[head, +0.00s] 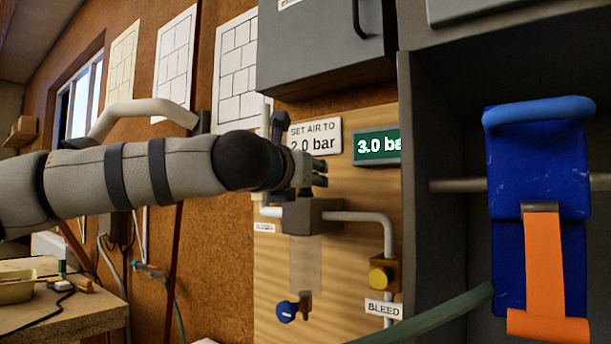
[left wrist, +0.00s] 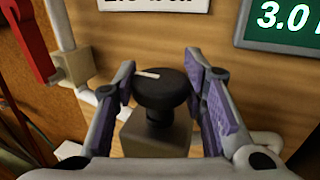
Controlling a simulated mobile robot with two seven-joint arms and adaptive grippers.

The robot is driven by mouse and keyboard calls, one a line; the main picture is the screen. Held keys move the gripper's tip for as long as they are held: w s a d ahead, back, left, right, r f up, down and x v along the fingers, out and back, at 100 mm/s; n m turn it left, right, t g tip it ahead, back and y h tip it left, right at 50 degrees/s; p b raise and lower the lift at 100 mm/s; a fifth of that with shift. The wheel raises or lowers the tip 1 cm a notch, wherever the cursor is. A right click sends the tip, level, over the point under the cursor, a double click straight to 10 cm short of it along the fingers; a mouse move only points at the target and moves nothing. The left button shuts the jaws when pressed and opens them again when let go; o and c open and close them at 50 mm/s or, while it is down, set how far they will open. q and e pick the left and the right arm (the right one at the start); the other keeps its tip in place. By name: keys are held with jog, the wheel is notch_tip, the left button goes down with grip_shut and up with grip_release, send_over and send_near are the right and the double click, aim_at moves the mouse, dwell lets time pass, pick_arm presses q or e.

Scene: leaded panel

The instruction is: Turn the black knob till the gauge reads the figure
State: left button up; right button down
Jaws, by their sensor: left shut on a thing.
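The black knob (left wrist: 162,92) stands on top of a grey regulator block (left wrist: 158,136), with a pale pointer line on its top face. My left gripper (left wrist: 162,88) is shut on the knob, one finger on each side. In the head view my left gripper (head: 306,182) is at the regulator block (head: 308,216) and hides the knob. The green gauge (head: 376,146) reads 3.0 bar, its right end cut off by the grey cabinet. The white sign (head: 315,136) beside it says SET AIR TO 2.0 bar. My right gripper is not in view.
A red lever (left wrist: 34,42) is left of my gripper. A blue hanging item (head: 538,165) with an orange strap is at right.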

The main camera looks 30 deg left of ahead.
pick_arm(q)
jog(key=n+g+y, duration=0.1)
jog(key=n+y, duration=0.1)
jog(key=y, duration=0.1)
jog(key=n+g+y, duration=0.1)
jog(key=n+y, duration=0.1)
jog(key=y, duration=0.1)
jog(key=shift+d+g, duration=0.1)
jog(key=shift+g, duration=0.2)
jog(key=shift+n+g+y, duration=1.9)
jog(key=shift+g+y, duration=0.1)
jog(key=shift+y, duration=0.1)
jog(key=o, duration=1.2)
jog(key=shift+c, duration=0.2)
notch_tip(320, 180, up, 10)
jog(key=shift+f, duration=0.1)
